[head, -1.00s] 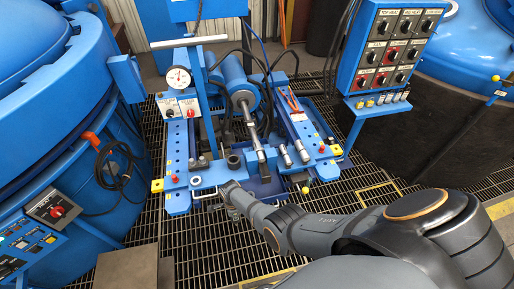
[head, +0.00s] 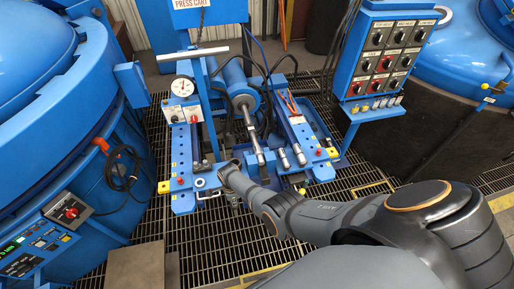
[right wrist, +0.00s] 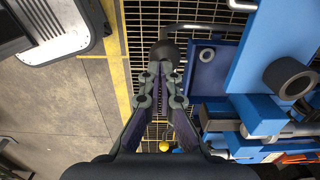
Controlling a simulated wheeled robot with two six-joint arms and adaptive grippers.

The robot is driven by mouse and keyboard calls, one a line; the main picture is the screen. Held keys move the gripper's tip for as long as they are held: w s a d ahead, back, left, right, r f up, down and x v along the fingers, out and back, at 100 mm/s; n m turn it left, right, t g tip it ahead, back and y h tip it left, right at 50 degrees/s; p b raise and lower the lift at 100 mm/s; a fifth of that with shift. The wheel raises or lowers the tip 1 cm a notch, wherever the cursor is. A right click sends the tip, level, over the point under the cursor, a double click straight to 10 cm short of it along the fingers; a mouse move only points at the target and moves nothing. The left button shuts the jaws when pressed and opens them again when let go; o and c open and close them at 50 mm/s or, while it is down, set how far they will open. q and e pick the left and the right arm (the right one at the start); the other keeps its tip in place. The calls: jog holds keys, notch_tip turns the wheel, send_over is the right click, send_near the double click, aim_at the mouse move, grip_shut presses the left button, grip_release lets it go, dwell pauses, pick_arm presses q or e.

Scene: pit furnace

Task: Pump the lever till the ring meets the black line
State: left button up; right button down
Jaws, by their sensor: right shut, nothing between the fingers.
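My right gripper (head: 231,199) is low at the front of the blue press cart, partly hidden by my own arm. In the right wrist view its fingers (right wrist: 160,70) are shut and empty. A bent grey bar (right wrist: 205,28) with a dark rounded end (right wrist: 163,51) lies just beyond the fingertips; I cannot tell whether they touch. This bar, possibly the lever, also shows in the head view (head: 207,196). A small grey ring (right wrist: 205,54) sits on the cart's blue plate, but I cannot tell if it is the task's ring. I cannot make out the black line. My left gripper is out of view.
The cart carries a round gauge (head: 184,87) and a cylinder with a steel rod (head: 252,135). A yellow ball knob (head: 302,191) is at the front right. A switch panel (head: 391,55) stands right; a blue furnace (head: 50,90) stands left. Grating surrounds the cart.

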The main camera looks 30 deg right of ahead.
aim_at(235, 207)
jog(key=shift+f, duration=0.1)
jog(key=shift+s+a+f+b, duration=0.1)
jog(key=shift+s+f+b, duration=0.15)
jog(key=shift+f+b, duration=0.7)
jog(key=shift+s+a+f+b, duration=0.1)
jog(key=shift+s+f+b, duration=0.15)
jog(key=shift+f+b, duration=0.7)
jog(key=r+p, duration=0.2)
jog(key=w+r+p, duration=0.1)
jog(key=r+p, duration=0.1)
jog(key=shift+d+r, duration=0.2)
jog(key=shift+r, duration=0.05)
jog(key=shift+f, duration=0.2)
jog(key=shift+r, duration=0.1)
notch_tip(235, 207, up, 5)
jog(key=p, duration=0.5)
jog(key=shift+r, duration=0.15)
jog(key=shift+f, duration=0.25)
